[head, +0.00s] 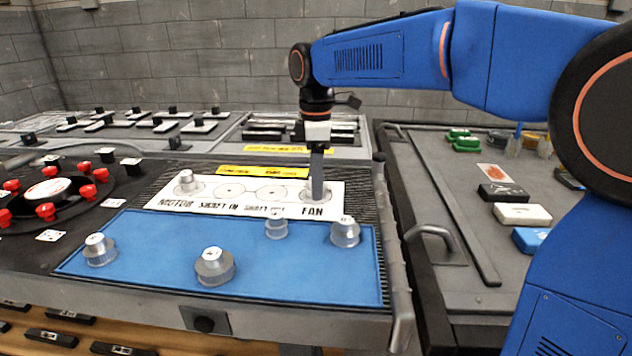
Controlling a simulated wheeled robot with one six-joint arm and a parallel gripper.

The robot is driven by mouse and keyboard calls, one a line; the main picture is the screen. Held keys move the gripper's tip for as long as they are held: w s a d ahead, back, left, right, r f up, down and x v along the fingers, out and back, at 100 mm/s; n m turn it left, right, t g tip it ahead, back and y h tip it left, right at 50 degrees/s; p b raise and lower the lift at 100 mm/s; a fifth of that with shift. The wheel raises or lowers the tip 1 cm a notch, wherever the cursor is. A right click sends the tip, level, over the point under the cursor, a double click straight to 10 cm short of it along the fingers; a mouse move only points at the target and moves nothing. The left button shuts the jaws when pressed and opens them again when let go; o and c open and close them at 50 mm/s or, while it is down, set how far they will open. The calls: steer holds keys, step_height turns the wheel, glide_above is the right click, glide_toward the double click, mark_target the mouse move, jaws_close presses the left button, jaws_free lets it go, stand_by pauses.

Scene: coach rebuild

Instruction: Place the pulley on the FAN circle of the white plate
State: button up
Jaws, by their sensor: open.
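The white plate (172,206) lies on the bench and carries the words MOTOR, SHAFT IN, SHAFT OUT and FAN. A silvery pulley (187,182) stands on the MOTOR circle; the two shaft circles look bare. My gripper (318,194) points straight down over the FAN circle at the plate's right end. It is open, and its fingers hide most of that circle, so I cannot tell whether a pulley is between or under them. Several pulleys stand upright on the blue mat (150,276): one at left (99,252), a large one (214,268), a small one (276,226) and one at right (345,233).
A turntable with red knobs (47,210) stands at left. Yellow labels (262,172) and dark blocks lie behind the plate. A second grey bench (450,190) with coloured boxes is at right, beyond a narrow gap with a handle (430,235).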

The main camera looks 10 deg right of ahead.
step_height(320, 180, up, 11)
steer(key=shift+r, duration=0.15)
stand_by(0.5)
